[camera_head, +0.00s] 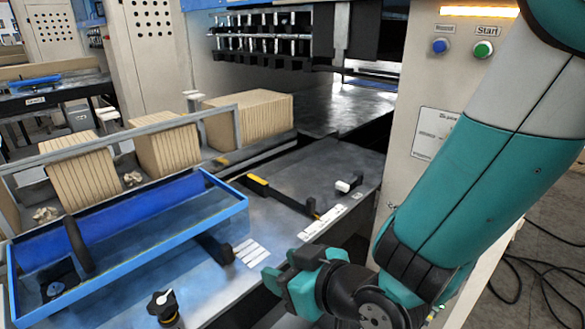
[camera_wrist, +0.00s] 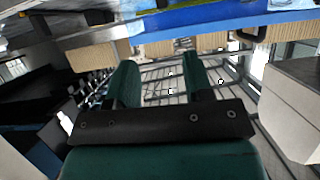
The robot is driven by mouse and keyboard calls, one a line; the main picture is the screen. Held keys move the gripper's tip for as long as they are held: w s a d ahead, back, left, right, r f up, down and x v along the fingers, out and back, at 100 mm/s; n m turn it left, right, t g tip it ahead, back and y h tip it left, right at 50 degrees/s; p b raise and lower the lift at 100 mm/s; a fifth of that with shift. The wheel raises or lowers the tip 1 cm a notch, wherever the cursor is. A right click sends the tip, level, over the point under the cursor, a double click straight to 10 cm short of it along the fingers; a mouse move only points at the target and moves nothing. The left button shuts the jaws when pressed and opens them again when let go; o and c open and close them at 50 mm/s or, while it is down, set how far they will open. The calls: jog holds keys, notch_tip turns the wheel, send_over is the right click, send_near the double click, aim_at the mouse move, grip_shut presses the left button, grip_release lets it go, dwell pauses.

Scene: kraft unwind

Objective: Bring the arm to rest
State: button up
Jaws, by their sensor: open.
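My gripper (camera_head: 278,281) is at the lower middle of the head view, in front of the machine's metal table. In the wrist view its two green fingers (camera_wrist: 157,75) stand apart with nothing between them. The gripper is open and empty. My teal and grey arm comes down from the upper right in the head view. The gripper appears near the table's front edge; whether it touches anything cannot be told.
A blue tray (camera_head: 130,262) lies at the left of the table. Stacks of kraft board (camera_head: 250,118) stand behind it. The machine panel (camera_head: 440,85) has blue and green buttons. A black knob (camera_head: 162,303) is at the front. Cables (camera_head: 515,275) lie on the floor at right.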

jog(key=s+d+r+m+g+h+b, duration=0.1)
jog(key=s+d+r+g+h+b, duration=0.1)
jog(key=s+d, duration=0.4)
jog(key=s+d+r+m+g+h+b, duration=0.1)
jog(key=s+d+r+g+h+b, duration=0.1)
jog(key=s+d+g, duration=0.4)
jog(key=s+d+r+h, duration=0.1)
jog(key=d+r, duration=0.1)
jog(key=d, duration=0.2)
jog(key=shift+d+g+h, duration=0.3)
jog(key=shift+d+g, duration=0.05)
jog(key=shift+g, duration=0.05)
jog(key=shift+c, duration=0.4)
